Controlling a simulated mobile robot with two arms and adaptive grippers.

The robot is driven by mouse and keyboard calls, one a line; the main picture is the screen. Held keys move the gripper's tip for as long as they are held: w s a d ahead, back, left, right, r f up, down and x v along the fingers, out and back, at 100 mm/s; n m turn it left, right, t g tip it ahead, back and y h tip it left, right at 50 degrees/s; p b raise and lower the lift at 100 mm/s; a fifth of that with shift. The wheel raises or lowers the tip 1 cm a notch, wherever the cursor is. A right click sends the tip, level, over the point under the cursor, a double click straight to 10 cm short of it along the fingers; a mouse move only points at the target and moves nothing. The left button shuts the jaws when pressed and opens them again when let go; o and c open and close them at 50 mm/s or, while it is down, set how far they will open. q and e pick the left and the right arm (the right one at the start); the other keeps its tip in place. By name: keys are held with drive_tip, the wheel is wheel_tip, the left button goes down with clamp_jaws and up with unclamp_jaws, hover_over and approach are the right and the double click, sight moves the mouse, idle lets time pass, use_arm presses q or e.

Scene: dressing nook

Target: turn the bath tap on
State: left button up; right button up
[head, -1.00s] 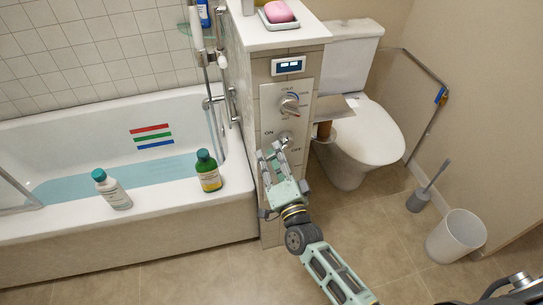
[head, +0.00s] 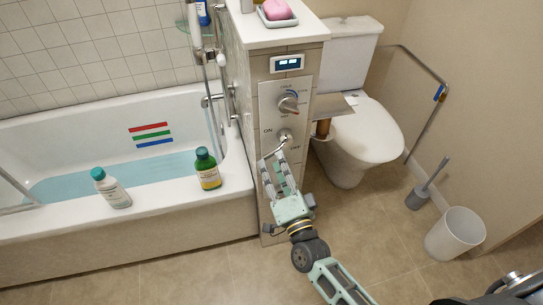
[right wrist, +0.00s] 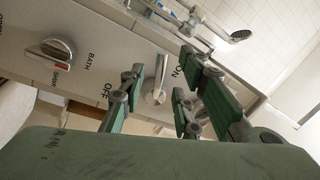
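The control panel (head: 272,180) stands at the end of the bath. Its lower metal tap handle (head: 285,136) sits between the ON mark at left and the OFF mark at right. In the right wrist view this handle (right wrist: 157,82) shows between the OFF and ON letters. My right gripper (head: 276,160) is just below the handle in the head view. In the right wrist view its green-padded fingers (right wrist: 160,92) are spread, with the handle seen in the gap. I cannot tell whether a finger touches it. My left gripper is not in view.
An upper knob (head: 289,103) and a small display (head: 287,63) sit above the handle. The bath (head: 120,225) holds bluish water, with a green bottle (head: 208,170) and a white bottle (head: 111,188) on its rim. The toilet (head: 362,135) stands close at right.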

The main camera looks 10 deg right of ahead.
drive_tip(key=a+v, duration=0.1)
drive_tip(key=v, duration=0.6)
drive_tip(key=shift+s+d, duration=0.3)
drive_tip(key=shift+d, duration=0.25)
drive_tip(key=s+d+f+n+g, duration=0.1)
drive_tip(key=s+f+n+g, duration=0.2)
drive_tip(key=f, duration=0.7)
drive_tip(key=s+f+n+g, duration=0.2)
drive_tip(key=s+f+g, duration=0.15)
drive_tip(key=f, duration=0.65)
drive_tip(key=s+d+f+n+g, duration=0.1)
drive_tip(key=s+f+n+g, duration=0.25)
drive_tip(key=f, duration=0.55)
drive_tip(key=s+d+f+n+g, duration=0.2)
drive_tip(key=s+f, duration=0.3)
drive_tip(key=s, duration=0.4)
drive_tip(key=s+d+f+n+g+h+p, duration=0.1)
drive_tip(key=s+d+f+g, duration=0.2)
drive_tip(key=s+f, duration=0.3)
drive_tip(key=s+d+f+n+g+h, duration=0.1)
drive_tip(key=s+f, duration=0.5)
drive_tip(key=s, duration=0.8)
drive_tip(key=d+n+g, duration=0.1)
drive_tip(key=d+g, duration=0.1)
drive_tip(key=shift+f+n+g+p, duration=0.2)
drive_tip(key=shift+n+g+p, duration=0.1)
drive_tip(key=shift+n+g, duration=0.1)
